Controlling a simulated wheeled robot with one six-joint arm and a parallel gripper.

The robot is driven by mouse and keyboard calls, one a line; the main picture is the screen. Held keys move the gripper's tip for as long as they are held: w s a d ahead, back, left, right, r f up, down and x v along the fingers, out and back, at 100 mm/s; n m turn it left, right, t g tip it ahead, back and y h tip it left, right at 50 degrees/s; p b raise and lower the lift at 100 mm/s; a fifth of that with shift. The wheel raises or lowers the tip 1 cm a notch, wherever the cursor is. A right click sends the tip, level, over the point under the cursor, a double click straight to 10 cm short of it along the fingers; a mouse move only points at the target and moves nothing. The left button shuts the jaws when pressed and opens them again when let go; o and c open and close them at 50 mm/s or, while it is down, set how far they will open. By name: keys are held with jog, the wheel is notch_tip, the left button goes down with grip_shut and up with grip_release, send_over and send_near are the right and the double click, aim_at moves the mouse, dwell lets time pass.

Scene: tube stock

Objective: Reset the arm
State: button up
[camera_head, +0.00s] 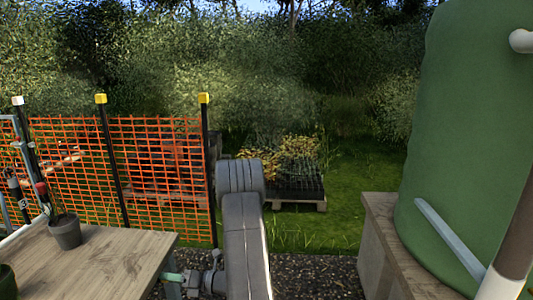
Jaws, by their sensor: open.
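A thick grey link of my own arm rises from the bottom edge at the middle of the view and ends in a rounded joint. My gripper cannot be made out in this view, so its jaws and anything near them are not shown. Small grey fittings (208,281) show just left of the arm link, beside the table's corner; I cannot tell what they belong to.
A wooden table (110,262) with a potted plant (65,230) stands at left, before an orange mesh fence (160,150). A green tank (460,130) stands on a block (378,235) at right. A pallet with dark trays (290,180) lies on open grass.

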jog(key=n+b, duration=0.8)
jog(key=shift+b, duration=0.4)
jog(key=shift+s+n, duration=0.1)
jog(key=shift+n, duration=0.2)
